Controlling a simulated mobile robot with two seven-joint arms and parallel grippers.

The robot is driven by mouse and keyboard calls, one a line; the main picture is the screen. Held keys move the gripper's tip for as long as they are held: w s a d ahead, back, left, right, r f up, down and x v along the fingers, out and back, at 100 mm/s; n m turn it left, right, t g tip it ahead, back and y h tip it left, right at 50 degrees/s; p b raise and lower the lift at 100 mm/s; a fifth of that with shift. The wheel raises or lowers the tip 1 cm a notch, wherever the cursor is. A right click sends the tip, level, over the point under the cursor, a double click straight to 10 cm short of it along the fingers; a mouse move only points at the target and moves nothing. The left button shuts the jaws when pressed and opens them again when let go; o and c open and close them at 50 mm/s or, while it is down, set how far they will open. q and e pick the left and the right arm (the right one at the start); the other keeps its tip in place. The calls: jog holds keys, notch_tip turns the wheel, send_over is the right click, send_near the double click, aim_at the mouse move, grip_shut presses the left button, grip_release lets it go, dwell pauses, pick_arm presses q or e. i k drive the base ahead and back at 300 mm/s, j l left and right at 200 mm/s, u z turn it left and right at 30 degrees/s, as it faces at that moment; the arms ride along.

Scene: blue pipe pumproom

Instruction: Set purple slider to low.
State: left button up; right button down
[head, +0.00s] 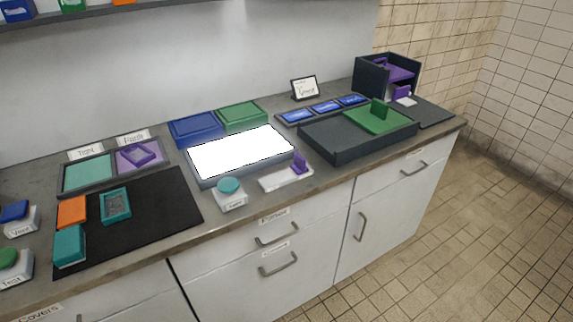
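The purple slider (300,163) is a small upright purple handle on a white slider base (272,183) near the front edge of the counter. The handle stands towards the right, far end of the base. Any low or high marking on the base is too small to read. Neither of my grippers shows in the head view.
A glowing white panel (240,153) lies behind the slider, and a teal button (229,185) stands left of it. A dark tray with a green sliding lid (383,121) is to the right. A black mat (150,215) holds orange and teal boxes. Drawers lie below.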

aim_at(299, 167)
jog(key=u, duration=0.3)
jog(key=i+l+u, duration=0.1)
jog(key=l+u, duration=0.35)
jog(key=i+l+u, duration=0.1)
jog(key=l+u, duration=0.7)
jog(key=l, duration=1.3)
jog(key=k+l, duration=0.15)
jog(key=l, duration=0.5)
jog(key=l+u, duration=0.1)
jog(key=l, duration=0.6)
jog(key=k, duration=0.1)
